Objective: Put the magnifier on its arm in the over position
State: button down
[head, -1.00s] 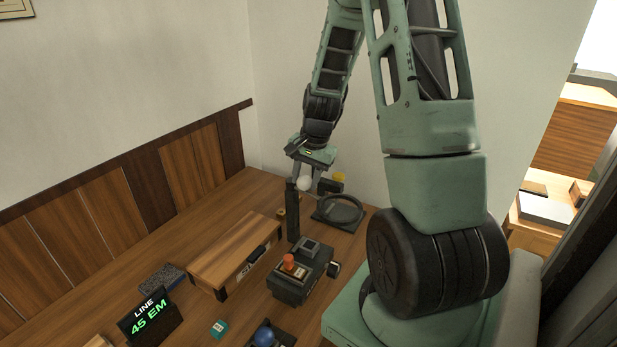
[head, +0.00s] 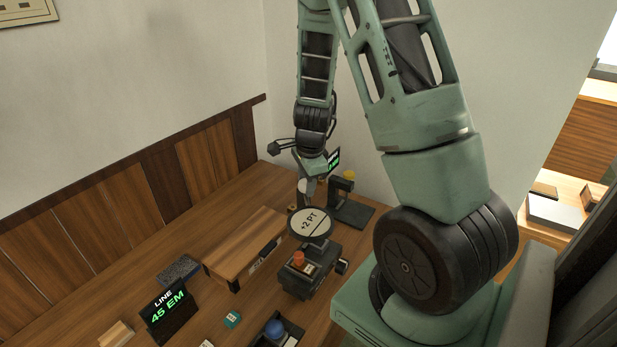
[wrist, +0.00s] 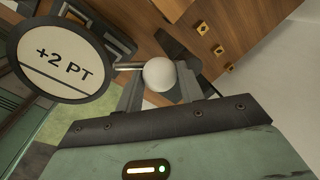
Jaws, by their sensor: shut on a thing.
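The magnifier (head: 311,223) is a round dark-rimmed lens showing "+2 PT" in its face. In the head view it lies above the back part of the dark machine (head: 302,276) with the orange button. In the wrist view the magnifier (wrist: 62,58) is at the upper left, and a thin rod runs from it to a white ball knob (wrist: 160,73). My gripper (wrist: 160,80) is shut on that knob, one finger on each side. In the head view my gripper (head: 308,187) is just behind the lens. The arm's pivot is largely hidden.
A wooden box (head: 245,243) lies left of the machine. A "LINE 45 EM" sign (head: 169,312) and a blue-knobbed item (head: 274,331) stand nearer.

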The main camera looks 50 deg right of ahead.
dwell(0.5)
jog(key=c, duration=0.9)
grip_release()
jog(key=shift+r, duration=0.1)
notch_tip(320, 180, up, 17)
jog(key=s+a+p, duration=0.1)
jog(key=s+p, duration=0.1)
jog(key=s, duration=0.1)
jog(key=shift+a+p, duration=0.25)
jog(key=shift+p, duration=0.1)
